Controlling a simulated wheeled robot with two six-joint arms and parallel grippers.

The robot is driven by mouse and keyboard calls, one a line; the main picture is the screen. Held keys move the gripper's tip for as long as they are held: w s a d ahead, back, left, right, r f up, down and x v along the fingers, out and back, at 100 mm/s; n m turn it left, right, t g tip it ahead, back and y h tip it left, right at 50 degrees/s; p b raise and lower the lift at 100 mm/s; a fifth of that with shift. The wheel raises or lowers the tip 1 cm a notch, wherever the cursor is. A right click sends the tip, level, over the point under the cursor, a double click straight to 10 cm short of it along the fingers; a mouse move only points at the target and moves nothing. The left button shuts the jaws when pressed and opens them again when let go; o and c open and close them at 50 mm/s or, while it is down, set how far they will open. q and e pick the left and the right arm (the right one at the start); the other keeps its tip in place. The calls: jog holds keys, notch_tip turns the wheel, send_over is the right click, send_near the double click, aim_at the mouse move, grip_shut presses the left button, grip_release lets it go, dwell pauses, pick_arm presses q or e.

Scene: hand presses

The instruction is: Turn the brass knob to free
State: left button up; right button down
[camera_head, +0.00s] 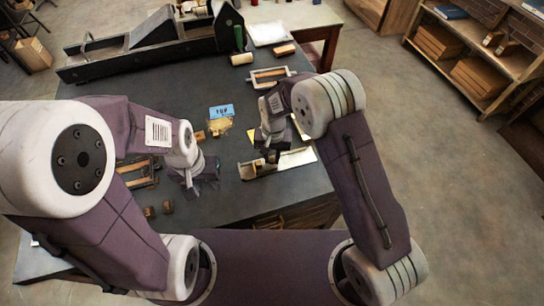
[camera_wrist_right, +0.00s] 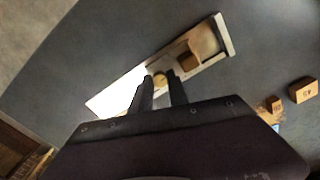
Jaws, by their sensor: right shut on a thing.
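The brass knob (camera_wrist_right: 160,79) sits on a long, narrow pale fixture (camera_wrist_right: 229,38), between my right fingertips in the right wrist view. My right gripper (camera_wrist_right: 160,88) is shut on the knob. In the head view the right gripper (camera_head: 271,156) points down over the same fixture (camera_head: 247,173), and the arm partly hides the knob. A wooden piece and a small brown block (camera_wrist_right: 187,61) lie at one end of the fixture. My left gripper (camera_head: 190,184) hangs over the table at left, with its fingers too dark and small to read.
The dark table (camera_head: 225,200) holds small wooden blocks (camera_head: 167,206), a blue card (camera_head: 222,111) and a wooden frame (camera_head: 140,170) at left. A second fixture (camera_head: 268,76) and a large black press (camera_head: 150,45) stand farther back. Shelves (camera_head: 480,50) stand at the far right.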

jog(key=n, duration=0.4)
jog(key=shift+w, duration=0.1)
jog(key=n, duration=0.4)
jog(key=shift+n, duration=0.4)
jog(key=n, duration=0.4)
jog(key=shift+n, duration=2.1)
jog(key=c, duration=1.5)
grip_release()
jog(key=shift+c, duration=0.2)
